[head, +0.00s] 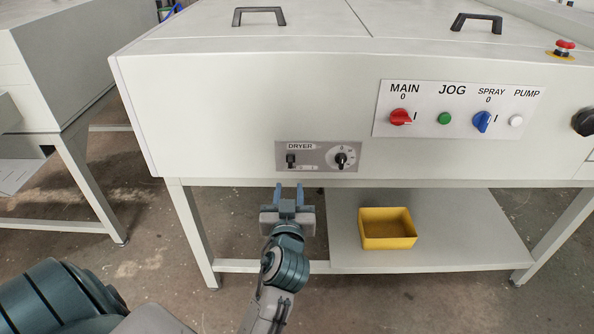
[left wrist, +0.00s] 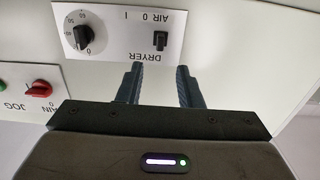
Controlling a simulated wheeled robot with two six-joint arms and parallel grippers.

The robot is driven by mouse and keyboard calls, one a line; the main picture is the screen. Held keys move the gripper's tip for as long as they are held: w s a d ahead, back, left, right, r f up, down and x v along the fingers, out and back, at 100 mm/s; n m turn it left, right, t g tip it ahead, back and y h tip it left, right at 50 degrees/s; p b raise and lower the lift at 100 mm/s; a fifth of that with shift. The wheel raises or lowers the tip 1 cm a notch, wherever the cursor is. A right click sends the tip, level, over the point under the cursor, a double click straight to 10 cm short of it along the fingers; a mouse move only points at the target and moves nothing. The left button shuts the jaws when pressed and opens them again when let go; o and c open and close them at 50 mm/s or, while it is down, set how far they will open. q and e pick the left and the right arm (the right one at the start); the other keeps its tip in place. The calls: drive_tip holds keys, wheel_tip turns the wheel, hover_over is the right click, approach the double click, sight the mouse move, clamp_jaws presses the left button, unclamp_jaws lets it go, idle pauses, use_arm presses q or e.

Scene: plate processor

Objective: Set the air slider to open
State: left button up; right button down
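The air slider is a small black switch (head: 291,160) at the left of the grey DRYER panel (head: 317,169), on the front of the white machine. In the left wrist view, turned upside down, the switch (left wrist: 160,40) is beside the words AIR 0 I; I cannot tell surely which mark it is set to. My left gripper (head: 288,188) is just below the panel, pointing at the machine. Its two blue-grey fingers are apart with nothing between them, roughly in line with the switch and not touching it (left wrist: 159,72). My right gripper is not in view.
A black dial (head: 341,160) is right of the switch on the same panel. A control plate (head: 455,133) with red, green, blue and white controls is further right. A yellow bin (head: 387,241) stands on the shelf below. The space before the panel is free.

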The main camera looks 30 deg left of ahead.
sight(290, 165)
use_arm(q)
drive_tip(key=x, duration=0.9)
drive_tip(key=shift+w+a+p, duration=0.2)
drive_tip(key=shift+w+p, duration=0.1)
drive_tip(key=shift+w, duration=0.05)
clamp_jaws()
